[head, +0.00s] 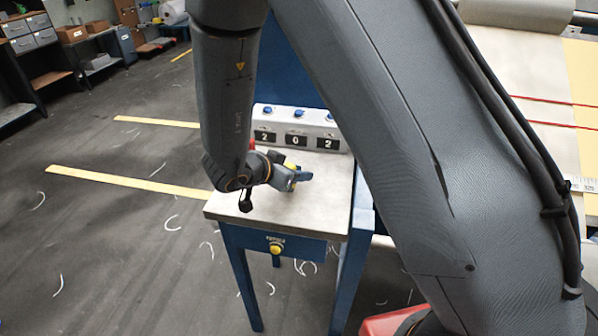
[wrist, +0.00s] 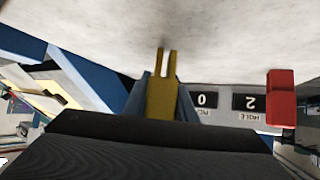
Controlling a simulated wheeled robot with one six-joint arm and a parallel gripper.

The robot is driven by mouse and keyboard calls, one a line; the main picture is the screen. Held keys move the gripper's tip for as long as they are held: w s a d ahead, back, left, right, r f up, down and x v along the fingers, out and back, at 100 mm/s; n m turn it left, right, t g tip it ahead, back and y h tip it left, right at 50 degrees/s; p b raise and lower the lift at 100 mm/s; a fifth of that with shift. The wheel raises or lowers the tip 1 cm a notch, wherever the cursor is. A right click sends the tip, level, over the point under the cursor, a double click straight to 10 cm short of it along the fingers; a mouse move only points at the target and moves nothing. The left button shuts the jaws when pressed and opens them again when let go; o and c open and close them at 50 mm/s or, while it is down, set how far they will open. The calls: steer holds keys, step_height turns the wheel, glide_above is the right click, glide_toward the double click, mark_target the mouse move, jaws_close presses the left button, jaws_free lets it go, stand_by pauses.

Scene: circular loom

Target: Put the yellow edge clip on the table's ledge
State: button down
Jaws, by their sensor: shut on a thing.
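The yellow edge clip (wrist: 161,100) is held between the blue-grey fingers of my gripper (wrist: 160,108) in the wrist view, its two prongs pointing away from my wrist toward the pale tabletop. In the head view my gripper (head: 298,178) is over the small table (head: 250,213), in front of the counter panel. Only a bit of yellow (head: 291,167) shows there, and the fingers hide most of the clip. I cannot tell whether the clip touches the tabletop. No separate ledge can be told apart from the pale top.
A grey panel (head: 318,127) with number windows and blue knobs stands at the table's back. A red block (wrist: 281,97) is beside it. A yellow knob (head: 275,249) is on the table's blue front. Floor at left has scraps.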

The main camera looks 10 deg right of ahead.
steer(key=shift+f, duration=0.45)
stand_by(0.3)
steer(key=c, duration=1.4)
jaws_free()
steer(key=shift+b+v, duration=0.65)
steer(key=shift+v, duration=3.3)
